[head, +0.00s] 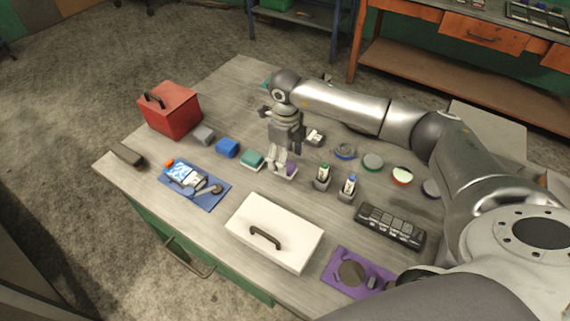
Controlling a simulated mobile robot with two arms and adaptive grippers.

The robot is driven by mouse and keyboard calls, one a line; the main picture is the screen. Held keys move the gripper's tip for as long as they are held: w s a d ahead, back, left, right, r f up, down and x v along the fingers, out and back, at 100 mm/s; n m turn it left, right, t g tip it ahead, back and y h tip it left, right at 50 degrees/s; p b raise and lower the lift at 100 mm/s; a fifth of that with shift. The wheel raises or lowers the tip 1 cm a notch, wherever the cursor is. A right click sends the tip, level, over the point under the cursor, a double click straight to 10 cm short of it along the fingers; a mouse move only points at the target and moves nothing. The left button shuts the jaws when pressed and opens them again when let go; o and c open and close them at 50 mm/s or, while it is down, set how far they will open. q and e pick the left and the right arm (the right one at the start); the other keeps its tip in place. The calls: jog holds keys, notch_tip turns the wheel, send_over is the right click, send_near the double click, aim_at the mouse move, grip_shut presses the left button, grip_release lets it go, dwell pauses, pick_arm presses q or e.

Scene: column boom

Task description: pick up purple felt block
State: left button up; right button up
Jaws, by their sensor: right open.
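The purple felt block (291,169) sits near the middle of the workbench (132,186), in a row with a teal block and a blue block. It has a pale layer along its lower edge. My right gripper (277,167) points down from above at the block's left side. Its fingers hide part of the block. The gripper is open, and I cannot tell whether a finger touches the block. My left gripper does not show.
The teal block (252,159) stands close on the left, then the blue block (228,147) and a grey block (203,134). Two small bottles in holders (322,177) stand close on the right. A white case (274,232) lies in front, and a red toolbox (170,110) stands far left.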

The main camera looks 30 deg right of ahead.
notch_tip(320, 180, down, 2)
jog(key=shift+a+f+p, duration=0.15)
jog(key=shift+f+p, duration=0.05)
jog(key=shift+p, duration=0.15)
jog(key=shift+f, duration=0.5)
jog(key=c, duration=1.1)
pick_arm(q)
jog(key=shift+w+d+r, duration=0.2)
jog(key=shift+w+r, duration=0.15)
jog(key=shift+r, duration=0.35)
